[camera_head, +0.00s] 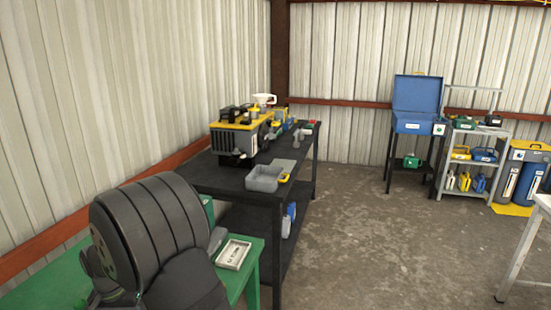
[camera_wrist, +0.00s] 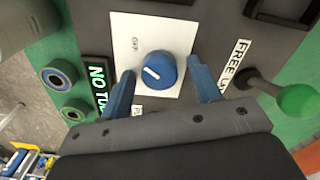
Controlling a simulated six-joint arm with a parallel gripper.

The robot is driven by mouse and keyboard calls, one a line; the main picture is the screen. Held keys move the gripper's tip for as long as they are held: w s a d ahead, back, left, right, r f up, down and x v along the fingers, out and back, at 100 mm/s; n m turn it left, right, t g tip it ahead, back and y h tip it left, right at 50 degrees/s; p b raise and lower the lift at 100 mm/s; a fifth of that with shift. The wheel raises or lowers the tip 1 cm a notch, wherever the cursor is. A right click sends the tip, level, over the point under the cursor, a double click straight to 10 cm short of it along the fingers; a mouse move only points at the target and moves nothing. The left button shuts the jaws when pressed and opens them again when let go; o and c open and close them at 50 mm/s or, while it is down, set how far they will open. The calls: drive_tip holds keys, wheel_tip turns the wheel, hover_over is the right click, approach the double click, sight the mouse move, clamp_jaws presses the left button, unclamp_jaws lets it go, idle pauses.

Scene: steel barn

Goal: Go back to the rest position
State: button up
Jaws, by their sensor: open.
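My gripper (camera_wrist: 161,76) shows in the wrist view with its two blue fingers apart. It is open and holds nothing. A round blue knob (camera_wrist: 158,71) with a white pointer line lies between the fingertips in the picture, with a visible gap on each side. The knob sits on a white plate (camera_wrist: 124,28) marked OFF, with more lettering partly hidden by the left finger. I cannot tell how far the fingertips are from the plate. The gripper cannot be made out in the head view.
Beside the knob are a black NO TU... sign (camera_wrist: 97,84), two round sockets (camera_wrist: 59,79) and a green-tipped lever (camera_wrist: 294,100) at right. In the head view, a black workbench (camera_head: 225,180) holds a yellow-topped machine (camera_head: 236,137) and a grey bin (camera_head: 265,180). Open floor (camera_head: 390,240) lies right.

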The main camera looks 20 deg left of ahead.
drive_tip(key=n, duration=1.1)
drive_tip(key=shift+n, duration=0.3)
idle(0.3)
